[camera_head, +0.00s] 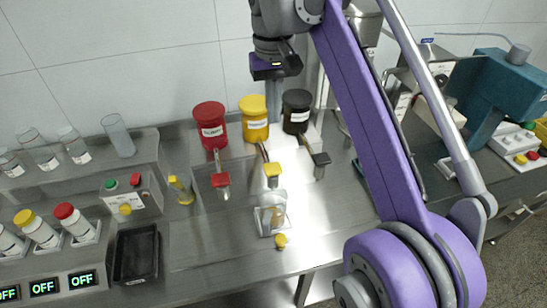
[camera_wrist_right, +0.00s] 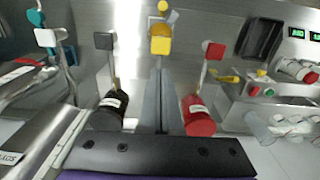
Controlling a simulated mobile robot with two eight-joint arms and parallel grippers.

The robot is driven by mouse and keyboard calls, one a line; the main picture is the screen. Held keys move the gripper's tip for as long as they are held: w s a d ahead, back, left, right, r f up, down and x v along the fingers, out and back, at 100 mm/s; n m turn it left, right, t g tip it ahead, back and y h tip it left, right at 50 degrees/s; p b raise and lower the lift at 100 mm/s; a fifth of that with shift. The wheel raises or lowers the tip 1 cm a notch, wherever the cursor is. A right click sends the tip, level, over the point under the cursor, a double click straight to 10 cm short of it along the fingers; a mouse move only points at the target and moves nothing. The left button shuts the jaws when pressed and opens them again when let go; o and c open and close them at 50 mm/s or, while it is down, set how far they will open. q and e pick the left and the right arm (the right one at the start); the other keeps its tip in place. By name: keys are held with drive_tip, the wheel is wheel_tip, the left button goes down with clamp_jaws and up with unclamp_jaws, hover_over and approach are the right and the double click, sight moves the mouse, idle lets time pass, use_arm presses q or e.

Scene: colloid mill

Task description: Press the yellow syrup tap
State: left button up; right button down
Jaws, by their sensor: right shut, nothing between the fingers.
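The yellow syrup container (camera_head: 254,126) stands between a red and a black one in the head view. Its tap ends in a square yellow pad (camera_head: 272,169), which also shows in the right wrist view (camera_wrist_right: 161,45). My right gripper (camera_head: 276,118) is shut and empty, pointing down by the yellow container. In the right wrist view its fingertips (camera_wrist_right: 161,74) appear just below the yellow pad, and its fingers hide the yellow container. I cannot tell whether they touch the tap. A clear cup (camera_head: 271,214) stands in front of the yellow tap. My left gripper is not in view.
The red tap pad (camera_head: 220,180) and black tap pad (camera_head: 321,159) flank the yellow one closely. A shelf with glasses and bottles (camera_head: 70,222) and a black tray (camera_head: 136,256) are at left. A teal machine (camera_head: 500,88) is at right. The metal counter (camera_head: 215,245) has clear room in front.

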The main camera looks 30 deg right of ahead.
sight(274, 168)
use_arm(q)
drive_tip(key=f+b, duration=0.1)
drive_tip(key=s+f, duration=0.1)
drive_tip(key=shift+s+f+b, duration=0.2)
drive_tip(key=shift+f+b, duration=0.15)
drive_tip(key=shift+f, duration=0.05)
use_arm(e)
wheel_tip(274, 168, down, 14)
drive_tip(key=shift+s+r, duration=0.1)
drive_tip(key=shift+s, duration=0.05)
